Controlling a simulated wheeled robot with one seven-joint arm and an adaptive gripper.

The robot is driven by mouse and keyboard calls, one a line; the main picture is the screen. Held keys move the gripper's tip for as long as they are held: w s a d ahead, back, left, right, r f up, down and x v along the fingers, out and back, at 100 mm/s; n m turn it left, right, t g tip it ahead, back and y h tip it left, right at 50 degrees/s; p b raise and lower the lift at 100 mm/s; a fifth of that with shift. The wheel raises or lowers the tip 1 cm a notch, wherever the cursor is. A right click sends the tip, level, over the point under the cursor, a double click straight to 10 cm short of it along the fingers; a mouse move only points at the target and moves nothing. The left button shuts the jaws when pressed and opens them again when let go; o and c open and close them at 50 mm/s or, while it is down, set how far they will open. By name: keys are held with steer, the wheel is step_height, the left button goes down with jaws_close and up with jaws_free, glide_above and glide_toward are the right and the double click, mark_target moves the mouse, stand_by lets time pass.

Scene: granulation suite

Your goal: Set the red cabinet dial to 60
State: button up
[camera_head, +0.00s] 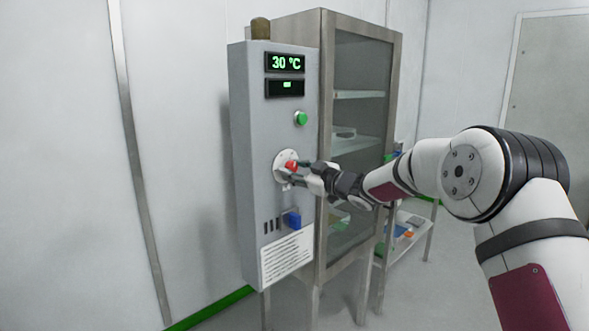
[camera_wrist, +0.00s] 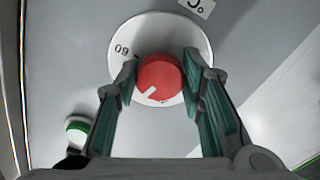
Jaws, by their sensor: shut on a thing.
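The red dial (camera_wrist: 162,73) sits on a round white plate (camera_wrist: 193,36) on the grey cabinet (camera_head: 248,130). In the head view the dial (camera_head: 291,166) is partly covered by my gripper (camera_head: 298,169). In the wrist view my gripper (camera_wrist: 159,78) has one finger on each side of the dial and is shut on it. The dial's white pointer mark points to the lower left in that view. A label that seems to read 60, turned over, is at the plate's upper left. The cabinet's upper display (camera_head: 285,62) reads 30 °C.
A green button (camera_head: 300,118) is above the dial and a blue switch (camera_head: 292,220) is below it. A glass-door cabinet (camera_head: 362,45) stands right behind the panel. A low shelf (camera_head: 408,240) with small items is farther right.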

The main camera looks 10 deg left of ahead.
steer(key=m, duration=0.3)
steer(key=shift+d+f+m+p, duration=0.1)
steer(key=shift+m+p, duration=0.2)
steer(key=shift+m, duration=0.1)
steer(key=m, duration=0.3)
steer(key=shift+m, duration=0.3)
steer(key=m, duration=0.3)
steer(key=shift+s+p, duration=0.1)
steer(key=shift+p, duration=0.25)
steer(key=shift+m, duration=1.9)
steer(key=o, duration=1.1)
steer(key=shift+o, duration=0.2)
steer(key=shift+s, duration=0.1)
